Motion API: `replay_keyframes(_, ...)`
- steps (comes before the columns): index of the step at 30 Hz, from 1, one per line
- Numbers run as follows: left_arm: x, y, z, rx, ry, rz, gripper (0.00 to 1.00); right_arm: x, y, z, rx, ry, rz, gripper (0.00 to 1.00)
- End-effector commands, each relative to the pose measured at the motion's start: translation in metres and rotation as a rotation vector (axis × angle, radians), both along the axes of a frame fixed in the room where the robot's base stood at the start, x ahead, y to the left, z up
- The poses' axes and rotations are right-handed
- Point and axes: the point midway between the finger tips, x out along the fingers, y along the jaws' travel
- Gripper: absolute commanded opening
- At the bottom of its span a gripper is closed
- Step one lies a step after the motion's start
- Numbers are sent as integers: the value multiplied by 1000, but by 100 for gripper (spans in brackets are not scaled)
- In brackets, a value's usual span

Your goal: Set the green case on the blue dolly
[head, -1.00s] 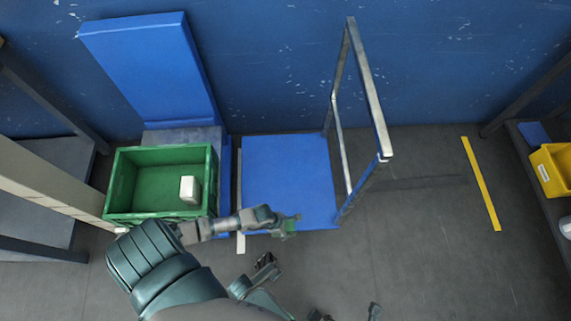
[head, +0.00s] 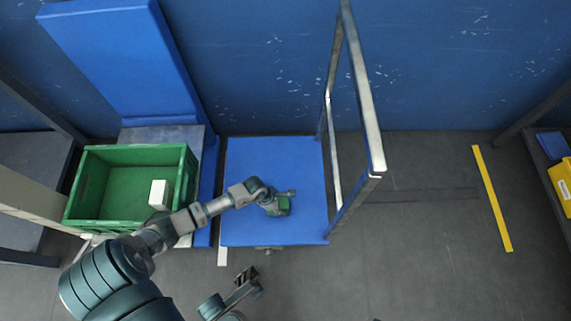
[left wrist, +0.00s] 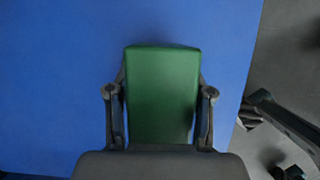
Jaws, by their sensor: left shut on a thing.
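The green case (head: 280,206) is between the fingers of my left gripper (head: 277,200), which is shut on it. It is over the right-hand part of the blue dolly's deck (head: 245,175). In the left wrist view, the green case (left wrist: 162,92) fills the space between the two fingers, with the blue deck (left wrist: 50,90) behind it. I cannot tell whether the case touches the deck. My right gripper (head: 247,277) hangs over the floor in front of the dolly, and its jaw opening is unclear.
A green crate (head: 187,190) with a small white box (head: 159,194) inside stands left of the dolly. The dolly's metal handle frame (head: 365,90) rises on its right side. The rest of the deck is bare. Floor with a yellow stripe (head: 490,195) lies to the right.

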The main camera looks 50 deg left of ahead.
Motion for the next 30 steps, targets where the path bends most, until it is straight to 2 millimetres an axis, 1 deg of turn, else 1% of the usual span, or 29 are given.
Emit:
replay_keyframes(1,-1,0,-4,1,3,0,2,0,0,0,0,-3,0,0)
replay_keyframes(5,0,1,-1,2,-1,0,2,-1,0,2,0,-5,1,0)
replay_keyframes(9,0,1,-2,3,0,0,2,0,1,1,0,-5,1,0)
replay_keyframes(10,-1,1,-2,2,1,-1,59,0,1,2,0,-5,1,0)
replay_keyframes(11,0,1,-2,3,0,0,66,2,1,1,-1,-4,1,0)
replay_keyframes(12,0,1,-2,3,0,0,76,3,1,0,-1,-2,1,0)
replay_keyframes(20,0,0,-1,3,0,0,77,3,1,0,-1,-2,1,0)
replay_keyframes(23,0,1,2,3,-2,-1,77,2,1,4,0,-8,1,0)
replay_keyframes(25,-2,3,10,4,-4,0,77,0,0,11,1,-19,1,0)
replay_keyframes(26,-2,4,15,4,-5,0,77,-2,-1,10,2,-10,0,0)
replay_keyframes(27,-3,6,24,5,-8,-1,77,-4,-1,4,1,20,-2,0)
replay_keyframes(29,-6,9,37,6,-11,-2,77,-10,-3,5,0,39,-3,0)
replay_keyframes(30,-8,11,47,6,-13,-2,77,-14,-3,8,2,38,-3,0)
